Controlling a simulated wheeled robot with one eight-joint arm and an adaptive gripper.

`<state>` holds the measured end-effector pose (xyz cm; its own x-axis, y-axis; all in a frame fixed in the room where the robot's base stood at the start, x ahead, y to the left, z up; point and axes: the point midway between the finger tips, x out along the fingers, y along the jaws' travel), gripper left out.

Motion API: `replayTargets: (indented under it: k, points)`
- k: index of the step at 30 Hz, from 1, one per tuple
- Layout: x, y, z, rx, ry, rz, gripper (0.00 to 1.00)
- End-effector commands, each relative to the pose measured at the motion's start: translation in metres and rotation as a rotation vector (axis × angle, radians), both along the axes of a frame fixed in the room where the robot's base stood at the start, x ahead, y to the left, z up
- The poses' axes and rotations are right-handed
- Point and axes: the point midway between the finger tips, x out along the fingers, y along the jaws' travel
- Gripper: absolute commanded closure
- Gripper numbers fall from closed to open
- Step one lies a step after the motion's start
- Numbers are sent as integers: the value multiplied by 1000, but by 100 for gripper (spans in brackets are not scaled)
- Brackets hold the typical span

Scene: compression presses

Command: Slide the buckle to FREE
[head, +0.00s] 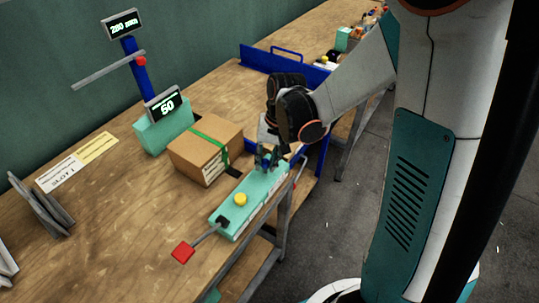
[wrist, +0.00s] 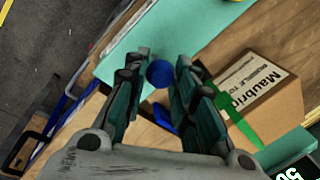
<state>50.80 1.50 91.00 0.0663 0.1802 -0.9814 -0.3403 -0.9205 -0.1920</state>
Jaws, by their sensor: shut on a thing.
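The teal press unit (head: 254,201) is a long block along the front edge of the wooden table. A small blue knob, which I take for the buckle, sits at its far end and shows between my fingers in the wrist view (wrist: 158,74). My gripper (head: 266,163) points down there, with its fingers on both sides of the blue piece, shut on it. In the wrist view my gripper (wrist: 161,68) frames the knob, and another blue part (wrist: 162,116) lies below it. In the head view the fingers largely hide the buckle. No FREE mark is readable.
A cardboard box (head: 200,153) with a green strap (head: 209,141) stands close left of the press. Behind it is a teal scale reading 50 (head: 163,106).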

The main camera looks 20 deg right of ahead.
Motion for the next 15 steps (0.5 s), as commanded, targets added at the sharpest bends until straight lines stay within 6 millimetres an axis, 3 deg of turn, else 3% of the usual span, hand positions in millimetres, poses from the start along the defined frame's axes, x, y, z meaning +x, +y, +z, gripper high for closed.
replayTargets:
  k: [6,14,15]
  points:
    - [-21,29,0,1,-1,3,100]
    - [-22,31,0,2,1,1,100]
    - [-22,31,0,3,2,2,69]
